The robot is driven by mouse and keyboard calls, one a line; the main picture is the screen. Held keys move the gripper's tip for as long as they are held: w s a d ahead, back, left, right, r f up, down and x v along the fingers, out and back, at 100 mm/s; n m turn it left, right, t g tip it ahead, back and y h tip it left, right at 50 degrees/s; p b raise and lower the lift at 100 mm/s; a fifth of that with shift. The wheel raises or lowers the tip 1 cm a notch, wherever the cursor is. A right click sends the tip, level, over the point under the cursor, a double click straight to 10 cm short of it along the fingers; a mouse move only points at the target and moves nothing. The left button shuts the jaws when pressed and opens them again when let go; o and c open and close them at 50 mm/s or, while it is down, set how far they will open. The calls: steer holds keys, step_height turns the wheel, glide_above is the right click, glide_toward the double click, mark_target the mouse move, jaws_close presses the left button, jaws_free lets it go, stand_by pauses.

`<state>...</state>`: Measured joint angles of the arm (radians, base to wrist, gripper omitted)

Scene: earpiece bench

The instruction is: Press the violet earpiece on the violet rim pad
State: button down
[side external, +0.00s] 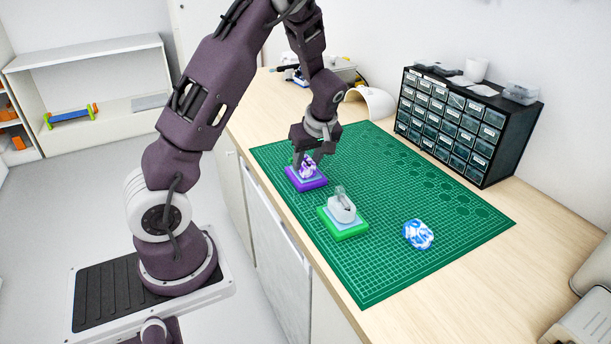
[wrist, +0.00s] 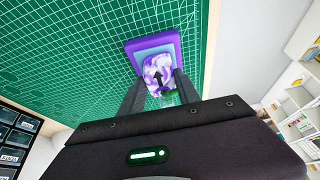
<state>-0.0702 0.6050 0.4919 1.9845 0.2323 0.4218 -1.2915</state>
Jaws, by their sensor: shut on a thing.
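The violet and white marbled earpiece (side external: 308,168) is between the fingers of my gripper (side external: 308,160), right over the violet rim pad (side external: 312,184). In the wrist view the earpiece (wrist: 157,70) lies between the two dark fingertips of my gripper (wrist: 160,88), which is shut on it. A dark arrow mark shows on the earpiece. The violet rim pad (wrist: 133,45) has a light blue inner face around the earpiece. I cannot tell whether the earpiece touches the pad, as the fingers hide part of its underside.
A green rim pad (side external: 345,234) with a pale, clear-topped earpiece (side external: 342,210) stands nearby in front. A blue and white marbled earpiece (side external: 418,234) lies on the green mat (side external: 385,275). A black drawer cabinet (side external: 455,122) stands at the back right.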

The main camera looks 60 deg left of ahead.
steer(key=c, duration=0.8)
jaws_free()
steer(key=shift+o, duration=0.2)
steer(key=v, duration=0.7)
